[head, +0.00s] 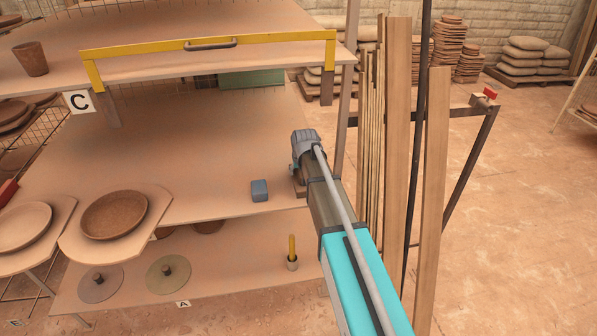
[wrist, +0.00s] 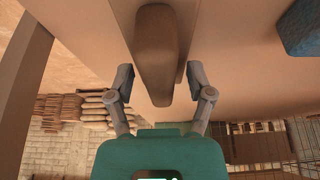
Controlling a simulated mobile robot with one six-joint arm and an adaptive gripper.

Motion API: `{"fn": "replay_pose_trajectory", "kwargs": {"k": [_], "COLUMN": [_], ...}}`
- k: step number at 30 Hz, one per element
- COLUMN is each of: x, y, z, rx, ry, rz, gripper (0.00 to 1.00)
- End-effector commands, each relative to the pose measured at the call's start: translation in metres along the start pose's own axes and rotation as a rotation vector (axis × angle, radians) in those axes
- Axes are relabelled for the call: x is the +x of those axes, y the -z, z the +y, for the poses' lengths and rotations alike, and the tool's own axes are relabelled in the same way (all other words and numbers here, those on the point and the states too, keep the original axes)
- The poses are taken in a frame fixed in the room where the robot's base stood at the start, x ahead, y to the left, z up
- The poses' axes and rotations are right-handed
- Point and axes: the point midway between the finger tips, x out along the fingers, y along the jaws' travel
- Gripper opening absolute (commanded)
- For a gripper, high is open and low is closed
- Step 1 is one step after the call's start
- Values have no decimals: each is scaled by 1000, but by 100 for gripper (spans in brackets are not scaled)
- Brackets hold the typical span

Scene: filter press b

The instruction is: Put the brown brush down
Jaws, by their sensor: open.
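The brown brush (wrist: 155,50) is a long, rounded brown block in the middle of the wrist view. It lies against a flat tan surface, which looks like the shelf board. My gripper (wrist: 161,77) is open, with one finger on each side of the brush's near end. Gaps show between the fingers and the brush, so it is not gripped. In the head view the end of my arm is over the right end of the middle shelf (head: 200,140). A small brown part beside it (head: 299,184) may be the brush, mostly hidden by my arm.
A blue-grey block (head: 259,190) sits left of my arm; it also shows in the wrist view (wrist: 301,27). Upright planks (head: 396,130) stand close on the right. A yellow frame (head: 210,42) is on the upper shelf. The middle shelf is mostly clear.

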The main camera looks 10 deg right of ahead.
Motion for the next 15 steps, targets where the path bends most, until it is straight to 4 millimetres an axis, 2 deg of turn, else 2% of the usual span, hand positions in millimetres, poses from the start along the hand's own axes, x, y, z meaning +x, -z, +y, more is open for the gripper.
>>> {"fn": "replay_pose_trajectory", "kwargs": {"k": [8, 15], "x": [-2, -12], "y": [1, 2], "z": [0, 0], "rx": [0, 0], "ry": [0, 0], "rz": [0, 0], "gripper": [68, 68]}}
